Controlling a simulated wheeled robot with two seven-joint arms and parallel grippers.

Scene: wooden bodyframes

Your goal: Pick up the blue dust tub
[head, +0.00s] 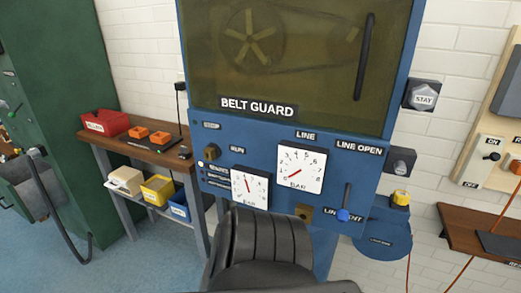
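A small blue tub (179,205) sits at the right end of the lower shelf of the wooden bench at left. It has a pale label too small to read, and a bench leg partly covers its right side. A larger rounded blue vessel (383,246) stands at the right of the blue machine, also with a small label I cannot read. I cannot tell from the labels which one is the dust tub. Neither of my grippers is in view.
The blue machine (222,150) marked BELT GUARD fills the middle. A yellow bin (158,190) and a beige bin (127,180) share the shelf with the small tub. A dark ribbed shape hides the lower middle. Blue floor (130,265) is open at lower left.

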